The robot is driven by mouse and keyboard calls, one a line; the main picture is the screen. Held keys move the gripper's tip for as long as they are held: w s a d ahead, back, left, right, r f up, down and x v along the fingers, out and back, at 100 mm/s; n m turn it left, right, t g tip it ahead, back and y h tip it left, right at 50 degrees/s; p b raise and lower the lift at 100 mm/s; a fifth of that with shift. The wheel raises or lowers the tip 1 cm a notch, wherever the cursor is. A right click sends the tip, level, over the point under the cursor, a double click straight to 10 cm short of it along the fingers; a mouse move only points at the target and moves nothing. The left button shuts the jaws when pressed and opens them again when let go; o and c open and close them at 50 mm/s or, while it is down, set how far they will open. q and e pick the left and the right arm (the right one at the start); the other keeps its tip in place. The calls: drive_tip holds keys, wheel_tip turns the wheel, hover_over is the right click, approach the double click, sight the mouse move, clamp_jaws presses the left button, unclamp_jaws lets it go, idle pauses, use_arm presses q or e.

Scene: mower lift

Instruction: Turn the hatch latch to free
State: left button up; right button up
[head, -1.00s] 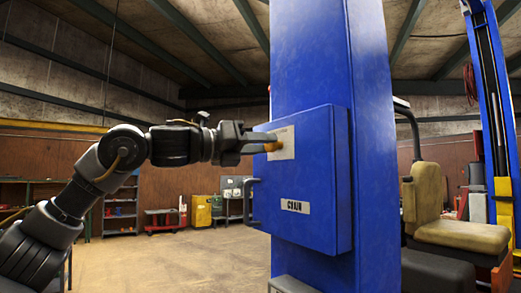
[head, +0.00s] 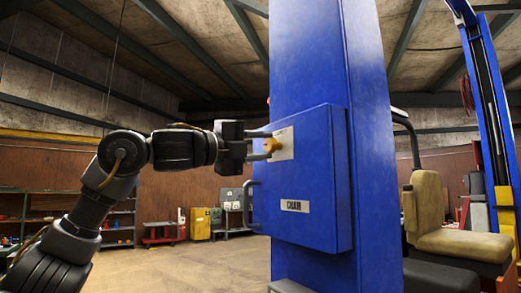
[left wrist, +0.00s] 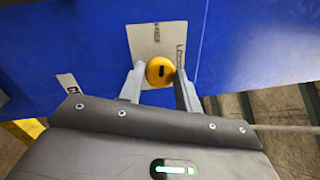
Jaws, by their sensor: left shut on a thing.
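The hatch latch is an orange-yellow round knob (head: 271,145) on a pale label plate (head: 284,143) near the top of the blue hatch door (head: 305,180). In the left wrist view the knob (left wrist: 160,72) has a dark slot in its face; the lettering on the plate (left wrist: 148,38) is too small to read fully. My left gripper (head: 267,146) is shut on the knob, one finger on each side, as the left wrist view (left wrist: 160,88) also shows. The hatch door looks closed against the blue column (head: 325,60). My right gripper is out of view.
A handle (head: 248,203) stands out from the door's left edge, below my gripper. A "CHAIR" label (head: 295,206) is on the door. A tan seat (head: 460,243) stands right of the column. The floor (head: 180,266) to the left is open.

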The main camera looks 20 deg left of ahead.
use_arm(q)
drive_tip(key=shift+r+n, duration=0.15)
drive_tip(key=shift+n, duration=0.55)
drive_tip(key=o, duration=1)
drive_tip(key=shift+c, duration=0.2)
drive_tip(key=shift+s+a, duration=0.1)
drive_tip(key=shift+s+a+f+b, duration=0.2)
drive_tip(key=shift+s+f+b, duration=0.1)
drive_tip(key=shift+b, duration=0.25)
drive_tip(key=b+v, duration=0.4)
drive_tip(key=v, duration=0.6)
drive_tip(key=shift+d+r, duration=0.1)
drive_tip(key=shift+d, duration=0.05)
